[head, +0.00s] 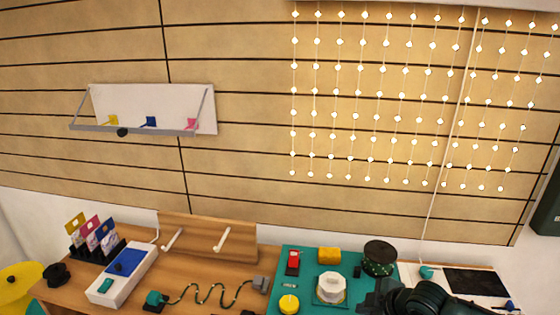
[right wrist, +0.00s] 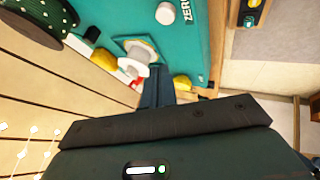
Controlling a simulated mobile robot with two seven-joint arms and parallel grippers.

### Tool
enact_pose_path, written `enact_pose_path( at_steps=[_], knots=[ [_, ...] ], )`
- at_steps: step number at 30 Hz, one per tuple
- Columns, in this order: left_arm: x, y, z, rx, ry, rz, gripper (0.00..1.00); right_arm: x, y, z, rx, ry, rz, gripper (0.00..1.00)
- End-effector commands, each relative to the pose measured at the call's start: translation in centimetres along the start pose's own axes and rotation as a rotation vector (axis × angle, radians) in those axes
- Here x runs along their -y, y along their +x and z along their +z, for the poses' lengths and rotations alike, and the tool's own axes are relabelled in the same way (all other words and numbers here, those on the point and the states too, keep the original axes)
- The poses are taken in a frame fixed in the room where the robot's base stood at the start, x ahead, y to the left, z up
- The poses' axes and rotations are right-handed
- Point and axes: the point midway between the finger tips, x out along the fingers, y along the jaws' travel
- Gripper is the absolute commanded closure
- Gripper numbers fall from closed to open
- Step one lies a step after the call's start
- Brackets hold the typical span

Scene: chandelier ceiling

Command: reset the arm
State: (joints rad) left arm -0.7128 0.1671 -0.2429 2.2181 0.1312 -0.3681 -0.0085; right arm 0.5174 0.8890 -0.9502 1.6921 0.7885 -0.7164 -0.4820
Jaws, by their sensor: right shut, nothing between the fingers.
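My right arm comes in at the bottom right of the head view, dark and bulky. Its gripper (head: 376,297) is over the right part of the teal mat (head: 310,259), beside the white knob (head: 331,288). In the right wrist view the gripper's dark fingers (right wrist: 157,90) are together with nothing between them. The white knob on its base also shows there just past the fingertips (right wrist: 138,52). I cannot tell whether the fingers touch anything. My left arm and gripper are not in view.
A dark spool (head: 379,257), a yellow block (head: 329,255) and a red switch (head: 293,262) stand on the mat. Left are a wooden peg board (head: 207,238) and a white box (head: 124,275). A chandelier of hanging lights (head: 400,97) and a shelf (head: 150,108) are above.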

Motion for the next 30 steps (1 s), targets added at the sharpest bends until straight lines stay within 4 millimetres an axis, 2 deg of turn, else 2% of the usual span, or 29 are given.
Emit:
enact_pose_path(
  at_steps=[1,6,9,14,18,22,27,30],
  knots=[
    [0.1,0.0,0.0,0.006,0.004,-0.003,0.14,1.9,0.4,-1.2,-0.033,0.019,-0.016,1.00],
    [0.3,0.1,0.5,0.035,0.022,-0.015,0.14,8.3,1.0,-5.7,-0.169,0.141,-0.032,1.00],
    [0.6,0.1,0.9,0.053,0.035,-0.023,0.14,11.4,0.6,-7.7,-0.240,0.244,-0.024,1.00],
    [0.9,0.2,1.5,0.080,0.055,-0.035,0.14,15.2,-1.1,-9.4,-0.314,0.436,0.013,1.00],
    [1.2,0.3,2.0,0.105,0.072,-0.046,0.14,17.4,-3.1,-8.9,-0.330,0.616,0.073,1.00],
    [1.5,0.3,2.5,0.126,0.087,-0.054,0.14,19.0,-5.1,-7.1,-0.306,0.758,0.143,1.00],
    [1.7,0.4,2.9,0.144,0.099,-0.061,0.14,20.3,-7.0,-4.6,-0.262,0.867,0.214,1.00],
    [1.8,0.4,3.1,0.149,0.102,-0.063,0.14,20.7,-7.6,-3.8,-0.247,0.892,0.236,1.00]
  ],
)
